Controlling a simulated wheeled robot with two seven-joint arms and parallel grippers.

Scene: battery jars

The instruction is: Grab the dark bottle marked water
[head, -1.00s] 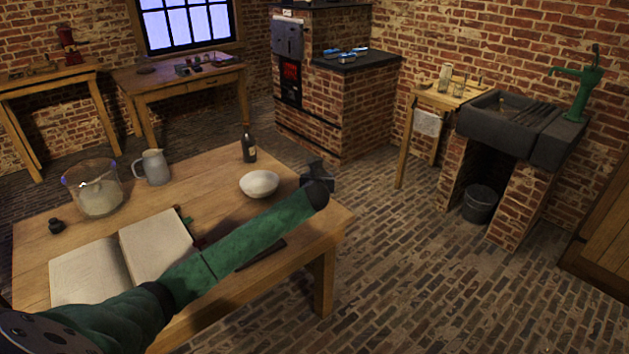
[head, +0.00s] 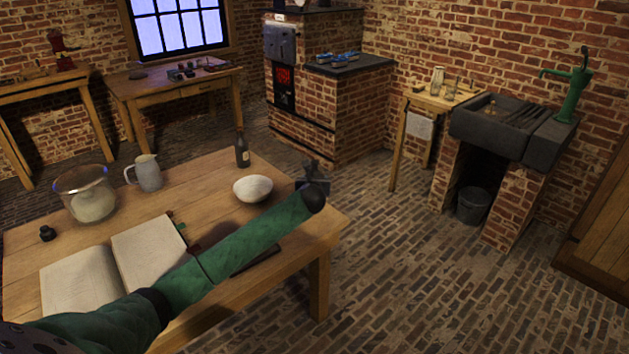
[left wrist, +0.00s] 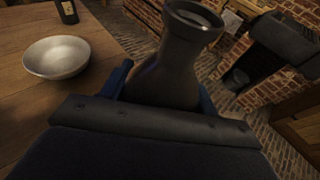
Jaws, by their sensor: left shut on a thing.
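A dark bottle (head: 242,151) with a small pale label stands upright near the far edge of the wooden table; its lettering is too small to read. Its lower part also shows at the top left of the left wrist view (left wrist: 67,11). My left gripper (head: 313,181) is beyond the table's right side, to the right of that bottle and apart from it. In the left wrist view my left gripper (left wrist: 163,88) is shut on a dark grey vessel (left wrist: 172,70) with a narrow neck and flared mouth. No marking shows on this vessel. My right gripper is out of view.
A white bowl (head: 253,188) sits between the bottle and my left arm. A grey jug (head: 147,174), a glass bowl (head: 86,196), an open book (head: 150,252) and a small dark pot (head: 47,233) are on the table (head: 205,215). A stone sink (head: 510,128) stands right.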

